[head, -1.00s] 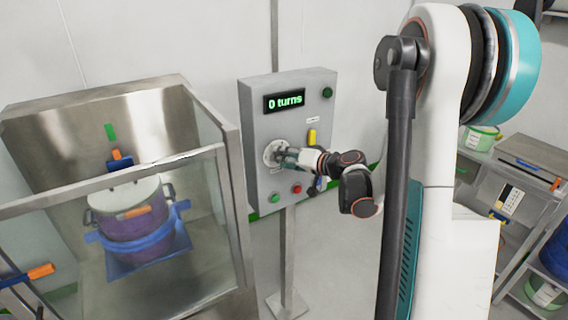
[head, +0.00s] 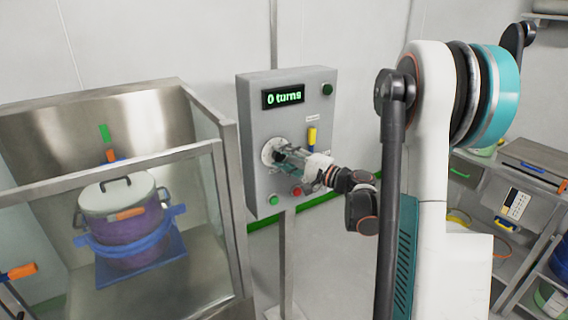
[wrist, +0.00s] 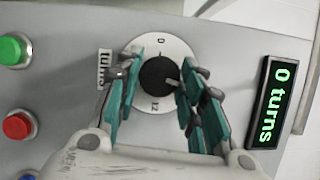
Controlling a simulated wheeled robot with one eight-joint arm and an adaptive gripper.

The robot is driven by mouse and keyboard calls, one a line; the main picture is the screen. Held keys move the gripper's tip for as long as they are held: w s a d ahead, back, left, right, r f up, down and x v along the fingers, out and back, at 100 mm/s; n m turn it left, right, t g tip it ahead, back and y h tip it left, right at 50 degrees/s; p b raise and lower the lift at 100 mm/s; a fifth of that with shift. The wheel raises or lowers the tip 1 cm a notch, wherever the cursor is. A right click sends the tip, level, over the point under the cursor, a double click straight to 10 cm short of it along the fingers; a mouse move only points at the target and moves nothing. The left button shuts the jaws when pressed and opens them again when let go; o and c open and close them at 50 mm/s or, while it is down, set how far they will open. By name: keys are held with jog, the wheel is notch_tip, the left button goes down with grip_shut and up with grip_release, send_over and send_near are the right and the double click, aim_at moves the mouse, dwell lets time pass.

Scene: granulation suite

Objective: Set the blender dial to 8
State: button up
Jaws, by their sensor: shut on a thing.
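In the head view my gripper (head: 287,154) reaches the dial plate (head: 268,151) from the right and hides most of the knob. The display (head: 284,97) on the grey control box (head: 252,118) reads "0 turns"; it also shows in the wrist view (wrist: 264,103).
A yellow switch (head: 311,136) is just above my gripper. A glass-sided enclosure (head: 222,190) with a purple drum (head: 126,228) stands left.

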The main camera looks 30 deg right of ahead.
jog(key=shift+f+m+t+b, duration=0.1)
jog(key=shift+m+t+b, duration=0.45)
jog(key=shift+m, duration=0.65)
jog(key=o, duration=1.1)
jog(key=shift+c, duration=0.2)
jog(key=v, duration=1.2)
